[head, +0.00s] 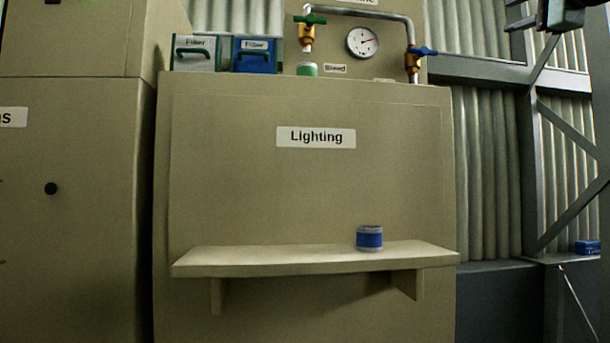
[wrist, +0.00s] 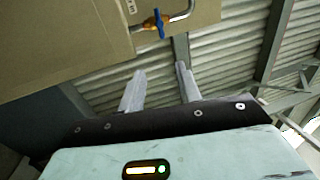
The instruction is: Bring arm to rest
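My gripper (wrist: 159,78) shows in the wrist view with its two pale fingers spread apart. Nothing is between the fingers. Beyond them are corrugated wall panels and part of a beige cabinet. The fingers cannot be made out there.
A beige cabinet labelled "Lighting" (head: 316,137) carries a shelf (head: 290,262) with a blue-banded can (head: 369,238). Above are a pressure gauge (head: 362,42), a blue-handled valve (head: 424,51) and a green-handled valve (head: 309,19). Steel bracing (head: 530,130) stands at the right.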

